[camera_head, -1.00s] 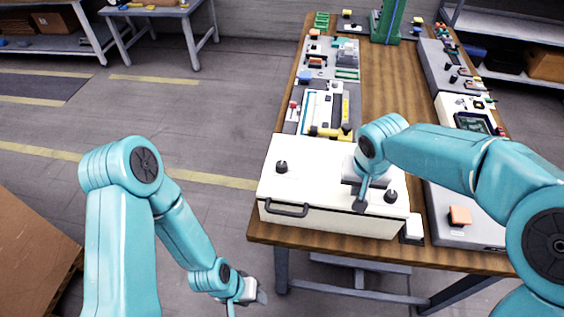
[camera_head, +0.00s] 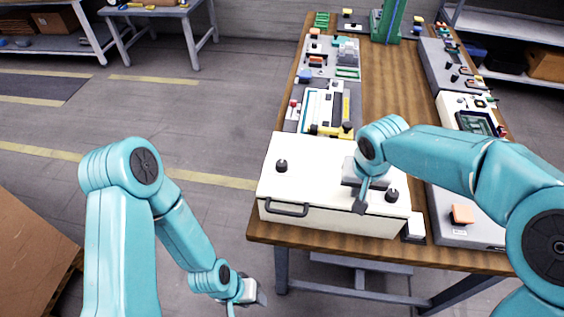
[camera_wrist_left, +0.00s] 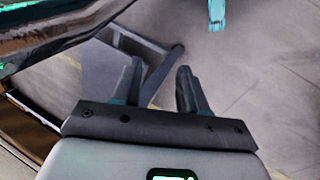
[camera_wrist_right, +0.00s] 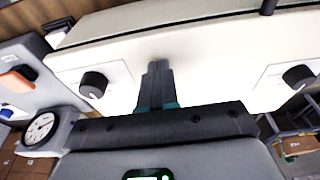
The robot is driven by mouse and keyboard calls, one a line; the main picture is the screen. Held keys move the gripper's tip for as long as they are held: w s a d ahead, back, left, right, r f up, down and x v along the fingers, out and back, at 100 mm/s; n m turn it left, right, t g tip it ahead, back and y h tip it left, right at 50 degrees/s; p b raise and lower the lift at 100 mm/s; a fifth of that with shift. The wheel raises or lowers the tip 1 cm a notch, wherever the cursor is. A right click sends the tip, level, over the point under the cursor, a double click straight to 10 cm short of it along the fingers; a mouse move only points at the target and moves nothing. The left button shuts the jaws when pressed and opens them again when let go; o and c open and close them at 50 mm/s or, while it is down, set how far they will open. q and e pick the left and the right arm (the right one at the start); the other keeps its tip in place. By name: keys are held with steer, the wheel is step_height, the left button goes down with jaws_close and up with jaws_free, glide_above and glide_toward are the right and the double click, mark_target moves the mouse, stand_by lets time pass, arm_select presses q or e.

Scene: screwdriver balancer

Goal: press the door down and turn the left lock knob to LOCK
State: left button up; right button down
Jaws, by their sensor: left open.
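The white box with its door (camera_head: 325,175) stands at the near end of the wooden table, and the door looks closed. The left lock knob (camera_head: 281,166) is black and sits on the door's left; a second black knob (camera_head: 392,195) is at the right. A dark handle (camera_head: 287,209) is on the front. My right gripper (camera_head: 360,207) is shut and empty, its tips at the door surface near the right knob; contact is hard to tell. In the right wrist view its fingers (camera_wrist_right: 158,82) lie between the two knobs (camera_wrist_right: 93,85) (camera_wrist_right: 298,75). My left gripper (camera_wrist_left: 160,70) is open and empty, away from the box.
A grey panel with an orange block (camera_head: 461,215) is right of the box. A tray with a yellow-handled tool (camera_head: 330,131) lies behind it. A round gauge (camera_wrist_right: 40,128) shows in the right wrist view.

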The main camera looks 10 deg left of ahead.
arm_select(q)
steer(key=shift+f, duration=0.35)
steer(key=shift+r, duration=0.1)
